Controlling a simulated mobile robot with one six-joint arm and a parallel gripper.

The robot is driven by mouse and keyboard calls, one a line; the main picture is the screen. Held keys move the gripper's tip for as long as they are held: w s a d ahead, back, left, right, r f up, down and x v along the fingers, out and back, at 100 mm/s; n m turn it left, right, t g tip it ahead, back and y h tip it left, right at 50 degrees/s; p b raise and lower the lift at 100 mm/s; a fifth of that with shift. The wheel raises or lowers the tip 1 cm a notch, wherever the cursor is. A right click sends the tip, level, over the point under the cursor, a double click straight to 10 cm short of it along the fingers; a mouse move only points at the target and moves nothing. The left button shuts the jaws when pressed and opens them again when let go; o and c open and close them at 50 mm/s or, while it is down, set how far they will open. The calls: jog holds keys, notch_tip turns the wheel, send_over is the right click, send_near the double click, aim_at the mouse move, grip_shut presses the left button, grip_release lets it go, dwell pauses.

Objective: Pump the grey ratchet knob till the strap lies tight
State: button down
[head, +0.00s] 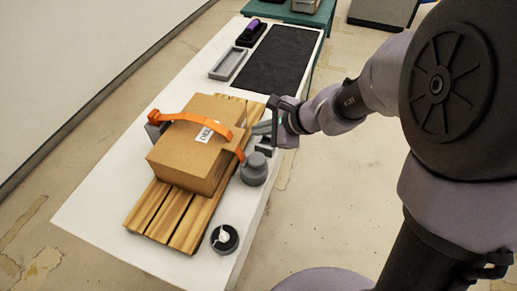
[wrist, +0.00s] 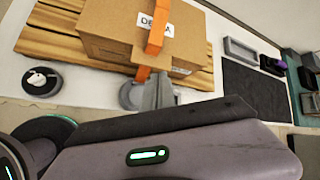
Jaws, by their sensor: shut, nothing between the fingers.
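A brown cardboard box (head: 190,160) sits on a slatted wooden pallet (head: 165,225). An orange strap (head: 205,123) runs over the box top and bows up off it; it also shows in the wrist view (wrist: 157,30). The grey ratchet knob (head: 254,170) stands at the box's right side, near the strap's lower end. In the wrist view the knob (wrist: 130,96) is partly hidden behind my fingers. My gripper (head: 260,128) is shut and empty, just beyond the knob in the head view. I cannot tell whether it touches the knob.
A round dark dish (head: 225,239) with a white item stands at the table's near end. A grey tray (head: 229,63), a black mat (head: 275,62) and a purple-topped item (head: 251,28) lie at the far end. The white table (head: 105,215) is bare left of the pallet.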

jog(key=b, duration=0.8)
send_near(256, 157)
jog(key=w+a+f, duration=0.1)
jog(key=w+a, duration=0.1)
jog(key=a, duration=0.1)
jog(key=w+a+f, duration=0.1)
jog(key=shift+w+a+f, duration=0.25)
jog(key=shift+w+f, duration=0.05)
jog(key=shift+f, duration=0.05)
dwell(1.0)
jog(key=shift+f+b, duration=0.4)
jog(key=shift+f+b, duration=0.45)
jog(key=shift+f, duration=0.6)
dwell(0.9)
jog(key=shift+r+p, duration=1.25)
jog(key=shift+r, duration=0.25)
